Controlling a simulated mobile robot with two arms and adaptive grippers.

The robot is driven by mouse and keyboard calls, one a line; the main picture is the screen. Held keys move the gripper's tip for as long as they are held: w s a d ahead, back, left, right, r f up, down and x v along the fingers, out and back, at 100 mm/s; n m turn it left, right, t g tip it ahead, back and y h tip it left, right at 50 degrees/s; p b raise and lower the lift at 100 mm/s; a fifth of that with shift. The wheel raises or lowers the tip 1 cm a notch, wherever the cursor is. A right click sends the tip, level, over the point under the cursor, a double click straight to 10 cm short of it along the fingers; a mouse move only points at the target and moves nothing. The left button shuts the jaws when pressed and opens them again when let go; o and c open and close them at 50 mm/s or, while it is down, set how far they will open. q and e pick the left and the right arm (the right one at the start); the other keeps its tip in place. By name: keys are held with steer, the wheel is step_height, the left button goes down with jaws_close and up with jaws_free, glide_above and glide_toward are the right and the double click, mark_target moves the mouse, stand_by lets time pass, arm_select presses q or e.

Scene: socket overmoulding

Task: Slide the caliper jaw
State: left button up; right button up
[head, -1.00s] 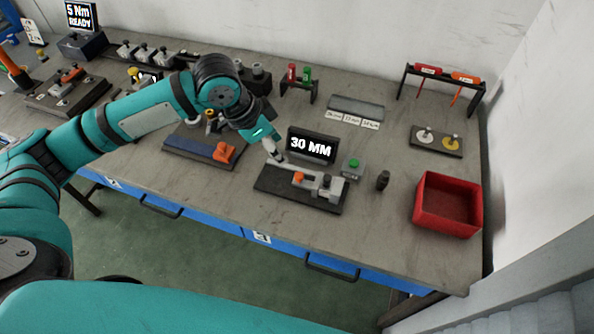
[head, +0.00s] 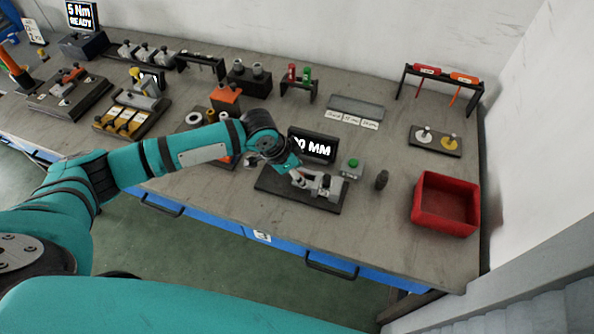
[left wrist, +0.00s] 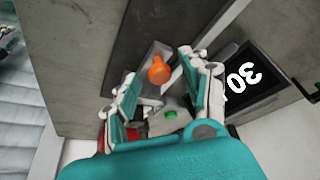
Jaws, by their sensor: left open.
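The caliper is a dark base plate (head: 273,187) with silver-grey jaw blocks (head: 326,186) on top, near the front of the bench. Its orange knob (left wrist: 158,70) shows in the left wrist view, standing between my fingers on a grey block. In the head view my gripper hides the knob. My left gripper (head: 298,180) is low over the caliper and points down at it. In the left wrist view my left gripper (left wrist: 158,66) is open, with a finger on each side of the knob and gaps between. My right gripper is not in view.
The display (head: 322,147) behind the caliper is partly covered by my arm; it shows "30" in the left wrist view. A green-button box (head: 351,167), a small dark cylinder (head: 382,180) and a red bin (head: 446,228) stand to the right. The bench front is clear.

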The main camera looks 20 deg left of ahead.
arm_select(q)
jaws_close()
stand_by(0.3)
steer(key=a+p, duration=0.1)
steer(key=a, duration=0.2)
steer(key=shift+r, duration=0.2)
steer(key=shift+w+a+f, duration=0.15)
steer(key=shift+a, duration=0.1)
jaws_free()
